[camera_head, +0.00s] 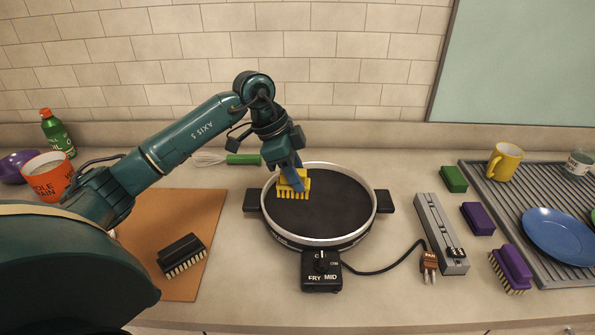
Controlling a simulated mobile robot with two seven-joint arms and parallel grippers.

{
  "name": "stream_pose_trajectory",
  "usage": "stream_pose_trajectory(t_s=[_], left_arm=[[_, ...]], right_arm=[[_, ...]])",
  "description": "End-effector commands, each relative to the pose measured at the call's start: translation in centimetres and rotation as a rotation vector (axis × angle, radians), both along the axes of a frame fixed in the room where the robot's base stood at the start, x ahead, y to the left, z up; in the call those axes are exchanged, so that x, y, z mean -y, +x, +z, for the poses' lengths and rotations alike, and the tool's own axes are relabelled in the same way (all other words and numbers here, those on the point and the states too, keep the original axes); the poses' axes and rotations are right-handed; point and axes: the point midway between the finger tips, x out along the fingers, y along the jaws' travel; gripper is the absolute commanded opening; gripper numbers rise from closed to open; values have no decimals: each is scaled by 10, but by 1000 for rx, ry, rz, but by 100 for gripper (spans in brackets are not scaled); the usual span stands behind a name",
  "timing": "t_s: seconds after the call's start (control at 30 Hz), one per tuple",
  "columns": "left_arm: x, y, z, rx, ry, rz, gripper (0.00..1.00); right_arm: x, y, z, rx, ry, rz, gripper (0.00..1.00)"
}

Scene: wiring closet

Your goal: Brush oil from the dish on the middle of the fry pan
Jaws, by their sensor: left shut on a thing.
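My left gripper (291,176) is shut on a yellow brush (294,187). The brush points bristles-down at the left part of the black fry pan (325,205), inside its pale rim. I cannot tell whether the bristles touch the pan surface. My right gripper is not in view.
A dark brush (181,254) lies on the orange-brown board (180,285). A power strip (440,230) and cord sit right of the pan. A purple brush (511,267), green and purple blocks and a drying rack (552,271) with a blue plate (560,237) are farther right.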

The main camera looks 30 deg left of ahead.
Motion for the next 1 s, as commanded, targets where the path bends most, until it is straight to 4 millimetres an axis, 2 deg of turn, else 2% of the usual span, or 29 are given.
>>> stream_pose_trajectory(t_s=[0.13,0.53,0.77,1.0], left_arm=[[-1,1,0,0,1,64,6],[-1,1,1,4,-9,73,6],[0,1,-18,2,-9,71,6],[0,1,-46,1,-10,70,6]], right_arm=[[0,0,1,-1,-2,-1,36],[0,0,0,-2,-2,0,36],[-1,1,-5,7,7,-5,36],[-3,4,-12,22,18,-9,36]])
